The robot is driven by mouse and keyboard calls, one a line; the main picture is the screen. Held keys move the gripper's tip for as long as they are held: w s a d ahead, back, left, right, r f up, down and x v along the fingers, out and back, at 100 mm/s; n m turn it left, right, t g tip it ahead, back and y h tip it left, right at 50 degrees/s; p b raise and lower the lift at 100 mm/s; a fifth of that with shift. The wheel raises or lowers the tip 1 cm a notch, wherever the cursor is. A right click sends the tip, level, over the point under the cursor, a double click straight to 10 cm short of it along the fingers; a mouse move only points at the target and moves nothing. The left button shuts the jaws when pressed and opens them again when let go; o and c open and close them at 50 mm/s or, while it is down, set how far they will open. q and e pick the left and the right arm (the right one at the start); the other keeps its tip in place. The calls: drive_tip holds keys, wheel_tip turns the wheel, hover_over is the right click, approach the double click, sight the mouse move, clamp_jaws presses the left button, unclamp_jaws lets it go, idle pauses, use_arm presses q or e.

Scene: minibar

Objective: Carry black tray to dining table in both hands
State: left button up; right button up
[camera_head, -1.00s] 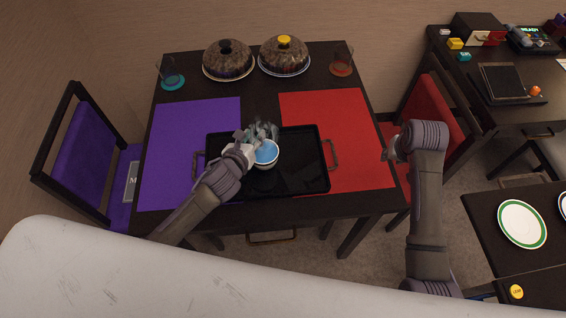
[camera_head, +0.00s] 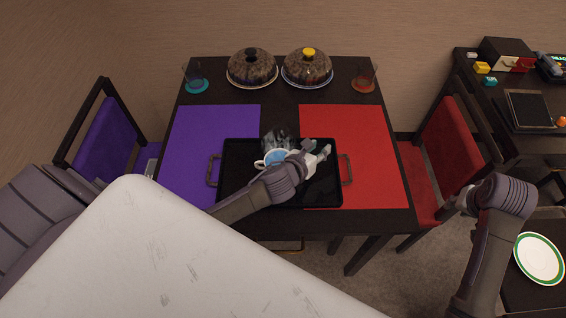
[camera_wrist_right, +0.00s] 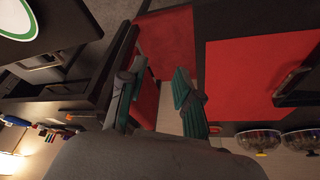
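The black tray (camera_head: 234,184) lies flat on the dark dining table (camera_head: 284,107), overlapping the purple and red mats. It has a handle at its left and right ends. A white cup with a blue inside (camera_head: 272,158) and clear glassware (camera_head: 276,138) are on it. My left gripper (camera_head: 322,152) is above the tray's right half, right of the cup; its fingers are too small to judge. My right gripper (camera_head: 458,203) is beside the red chair, right of the table and apart from the tray. In the right wrist view its fingers (camera_wrist_right: 156,92) are spread and empty.
Two domed dishes (camera_head: 252,68) (camera_head: 307,68) and two glasses (camera_head: 195,80) (camera_head: 364,80) stand at the table's back. A purple chair (camera_head: 108,140) is left, a red chair (camera_head: 447,150) right. A side table with a green-rimmed plate (camera_head: 538,258) is lower right.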

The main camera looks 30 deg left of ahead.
drive_tip(key=v, duration=0.9)
drive_tip(key=shift+w+a, duration=0.15)
drive_tip(key=shift+a, duration=0.25)
